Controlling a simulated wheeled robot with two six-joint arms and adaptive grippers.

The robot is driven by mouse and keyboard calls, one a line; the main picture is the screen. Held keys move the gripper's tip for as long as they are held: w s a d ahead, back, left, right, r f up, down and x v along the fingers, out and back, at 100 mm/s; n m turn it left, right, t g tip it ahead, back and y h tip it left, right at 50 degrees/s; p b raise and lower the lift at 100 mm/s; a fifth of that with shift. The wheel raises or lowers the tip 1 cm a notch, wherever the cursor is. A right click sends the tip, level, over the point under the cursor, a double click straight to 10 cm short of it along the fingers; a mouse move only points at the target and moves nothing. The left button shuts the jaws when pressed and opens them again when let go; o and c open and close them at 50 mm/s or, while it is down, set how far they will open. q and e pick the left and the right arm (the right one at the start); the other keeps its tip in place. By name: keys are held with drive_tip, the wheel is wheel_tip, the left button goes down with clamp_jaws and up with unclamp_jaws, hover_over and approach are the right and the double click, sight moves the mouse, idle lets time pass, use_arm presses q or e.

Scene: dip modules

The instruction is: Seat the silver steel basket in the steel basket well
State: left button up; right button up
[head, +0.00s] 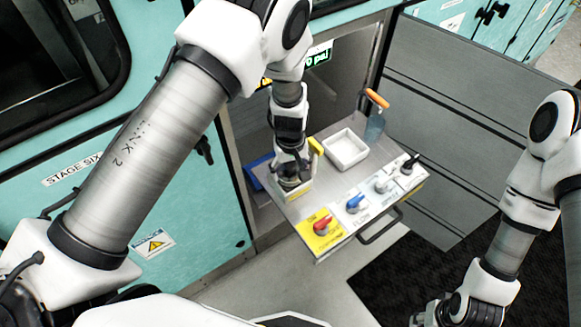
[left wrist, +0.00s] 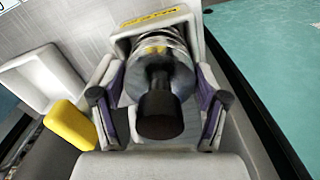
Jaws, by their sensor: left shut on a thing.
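The silver steel basket (left wrist: 158,50) is a shiny round body with a black knob handle (left wrist: 160,112) facing the left wrist camera. My left gripper (left wrist: 158,108) is shut on it, with a finger on each side of the handle. In the head view, my left gripper (head: 291,180) is low over the cabinet shelf and hides most of the basket. The pale, square-walled well (left wrist: 205,35) with a yellow label surrounds the basket in the wrist view; its rim also shows in the head view (head: 300,193). I cannot tell how deep the basket sits. My right gripper (head: 432,314) is partly cut off at the bottom.
A yellow block (head: 316,147) is close beside the gripper. Several knobs, including a red one (head: 322,226), line the front panel above a handle (head: 380,228).

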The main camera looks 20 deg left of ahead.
use_arm(q)
drive_tip(key=shift+f, duration=0.1)
drive_tip(key=o, duration=1.5)
drive_tip(key=shift+c, duration=0.2)
wheel_tip(320, 180, up, 12)
drive_tip(key=shift+r+b, duration=0.15)
drive_tip(key=shift+b, duration=0.6)
